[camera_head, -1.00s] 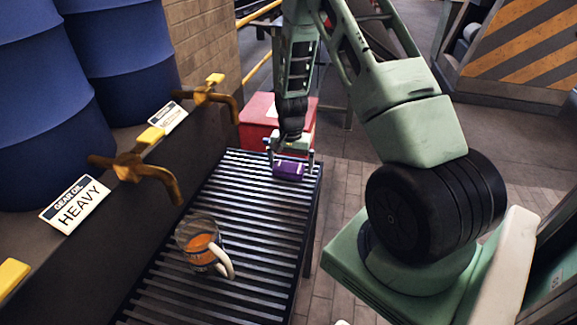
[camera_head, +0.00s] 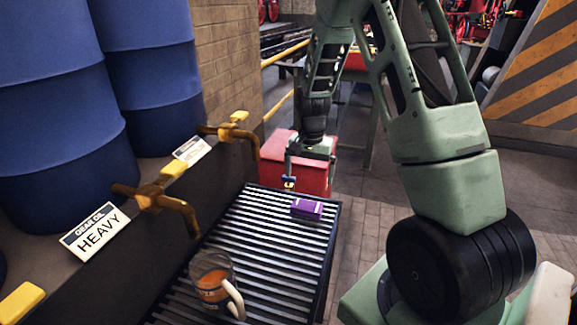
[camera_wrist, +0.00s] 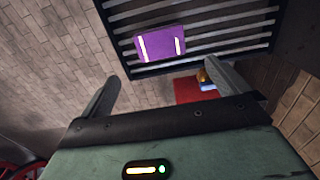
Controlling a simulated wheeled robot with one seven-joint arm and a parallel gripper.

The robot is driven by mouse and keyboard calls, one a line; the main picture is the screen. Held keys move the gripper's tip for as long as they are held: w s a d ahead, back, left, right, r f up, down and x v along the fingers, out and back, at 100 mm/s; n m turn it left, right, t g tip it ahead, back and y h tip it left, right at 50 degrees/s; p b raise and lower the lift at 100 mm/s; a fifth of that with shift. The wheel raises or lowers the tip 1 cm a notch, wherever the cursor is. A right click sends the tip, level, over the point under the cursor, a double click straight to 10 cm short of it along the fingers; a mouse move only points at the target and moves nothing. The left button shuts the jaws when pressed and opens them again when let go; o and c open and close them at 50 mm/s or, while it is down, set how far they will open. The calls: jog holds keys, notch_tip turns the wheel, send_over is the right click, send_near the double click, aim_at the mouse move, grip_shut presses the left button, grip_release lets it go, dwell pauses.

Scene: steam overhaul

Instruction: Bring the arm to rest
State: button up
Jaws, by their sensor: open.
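My arm reaches out over the far end of the slatted drip rack in the head view. My gripper (camera_head: 303,176) hangs above the rack's far edge, beside a red box. In the wrist view my gripper (camera_wrist: 168,92) shows two fingers spread wide apart with nothing between them. A purple block (camera_head: 307,209) lies on the slats, apart from the fingers; it also shows in the wrist view (camera_wrist: 160,44), beyond the fingertips.
The slatted rack (camera_head: 270,262) carries a clear jug (camera_head: 213,282) with orange liquid near its front. Brass taps (camera_head: 160,198) jut over its left side, below blue drums (camera_head: 62,120). A red box (camera_head: 318,178) stands beyond the rack. Paved floor (camera_head: 362,222) is open to the right.

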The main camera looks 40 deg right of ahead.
jog(key=shift+a, duration=0.1)
jog(key=s+a+r+n, duration=0.4)
jog(key=s+a+n, duration=0.2)
jog(key=a, duration=0.6)
jog(key=s+a+r+n, duration=0.3)
jog(key=s+a+n, duration=0.4)
jog(key=s+a, duration=0.3)
jog(key=s+a+r+n, duration=0.4)
jog(key=s+a+n, duration=0.2)
jog(key=a, duration=0.8)
jog(key=shift+s+a+r+n+y, duration=0.3)
jog(key=shift+s, duration=0.75)
